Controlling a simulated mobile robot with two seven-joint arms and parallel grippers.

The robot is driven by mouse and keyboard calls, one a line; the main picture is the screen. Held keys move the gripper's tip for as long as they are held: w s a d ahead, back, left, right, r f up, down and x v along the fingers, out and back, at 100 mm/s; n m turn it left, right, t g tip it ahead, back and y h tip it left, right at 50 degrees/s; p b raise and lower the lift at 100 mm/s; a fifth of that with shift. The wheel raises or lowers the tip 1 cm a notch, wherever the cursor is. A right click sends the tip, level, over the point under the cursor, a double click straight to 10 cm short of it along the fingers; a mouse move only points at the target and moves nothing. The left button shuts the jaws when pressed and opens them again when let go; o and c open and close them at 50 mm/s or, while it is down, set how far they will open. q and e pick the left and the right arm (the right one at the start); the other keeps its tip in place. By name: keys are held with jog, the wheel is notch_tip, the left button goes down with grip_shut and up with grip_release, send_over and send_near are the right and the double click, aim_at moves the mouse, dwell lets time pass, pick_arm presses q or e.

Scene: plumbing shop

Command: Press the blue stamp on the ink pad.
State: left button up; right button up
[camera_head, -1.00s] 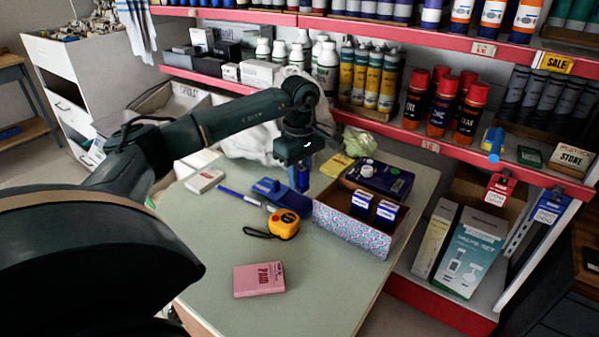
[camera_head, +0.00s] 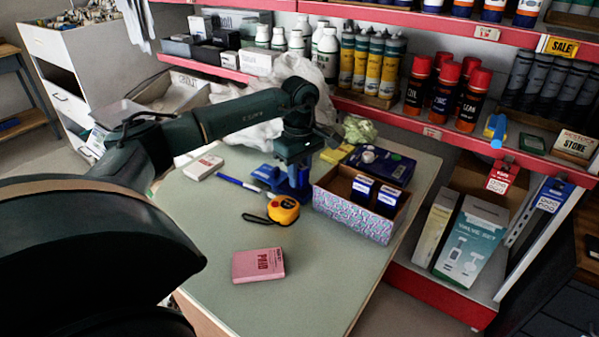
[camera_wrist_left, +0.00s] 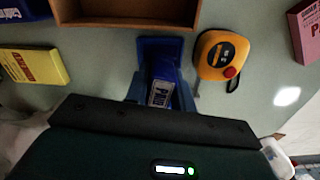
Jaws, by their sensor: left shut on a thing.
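My left gripper (camera_head: 294,163) is shut on the blue stamp (camera_head: 303,184) and points down at the table. My right gripper is out of view.
A yellow tape measure (camera_head: 283,210) lies close in front. A patterned box (camera_head: 345,216) holding small blue-and-white boxes stands just right. A pink PAID block (camera_head: 258,265) lies nearer on the table (camera_head: 220,228). The front of the table is mostly clear.

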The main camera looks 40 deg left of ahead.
pick_arm(q)
jog(key=shift+f+b, duration=0.35)
jog(key=shift+f, duration=0.3)
dwell(0.6)
jog(key=shift+f, duration=0.15)
dwell(0.9)
notch_tip(320, 180, up, 6)
jog(key=p, duration=0.5)
dwell(0.4)
dwell(0.3)
